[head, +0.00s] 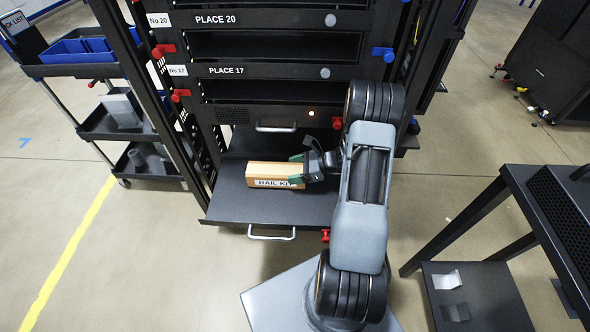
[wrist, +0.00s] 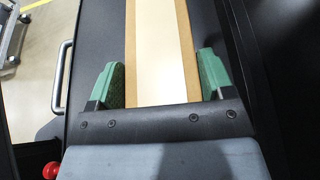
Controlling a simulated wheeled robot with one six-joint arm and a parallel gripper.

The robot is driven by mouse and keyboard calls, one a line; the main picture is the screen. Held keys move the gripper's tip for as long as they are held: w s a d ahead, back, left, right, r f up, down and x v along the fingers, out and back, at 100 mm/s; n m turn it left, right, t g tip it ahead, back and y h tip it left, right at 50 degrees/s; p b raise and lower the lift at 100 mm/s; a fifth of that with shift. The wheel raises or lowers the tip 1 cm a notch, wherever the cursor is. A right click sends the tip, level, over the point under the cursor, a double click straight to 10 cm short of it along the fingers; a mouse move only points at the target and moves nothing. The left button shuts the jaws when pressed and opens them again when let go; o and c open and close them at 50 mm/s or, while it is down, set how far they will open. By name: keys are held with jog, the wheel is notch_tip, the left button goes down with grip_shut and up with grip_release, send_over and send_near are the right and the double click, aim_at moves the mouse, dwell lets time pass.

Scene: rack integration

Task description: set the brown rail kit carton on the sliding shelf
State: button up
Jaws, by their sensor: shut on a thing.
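The brown rail kit carton (head: 262,176) is a long box with a white "RAIL KIT" label on its front side. It lies lengthwise over the black sliding shelf (head: 230,206), which is pulled out of the rack. I cannot tell for sure whether its underside touches the shelf. My gripper (head: 298,170) is shut on the carton's right end. In the wrist view the green fingertips (wrist: 160,82) stand on both sides of the carton (wrist: 160,40), which has a pale strip along its top. The shelf's surface shows beside it (wrist: 96,40).
The shelf has a front handle (head: 271,234). The rack (head: 270,80) rises behind, with slots marked PLACE 20 and PLACE 17 and red and blue knobs. A cart with blue bins (head: 80,50) stands left. A black table (head: 545,200) stands right. Bare shelf lies in front of the carton.

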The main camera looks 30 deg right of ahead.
jog(key=shift+f, duration=0.25)
jog(key=o, duration=1.3)
jog(key=shift+c, duration=0.2)
jog(key=shift+d, duration=0.1)
jog(key=v, duration=1.3)
jog(key=shift+d+p, duration=0.3)
jog(key=shift+d, duration=0.05)
jog(key=shift+s+r, duration=0.1)
jog(key=shift+r, duration=0.05)
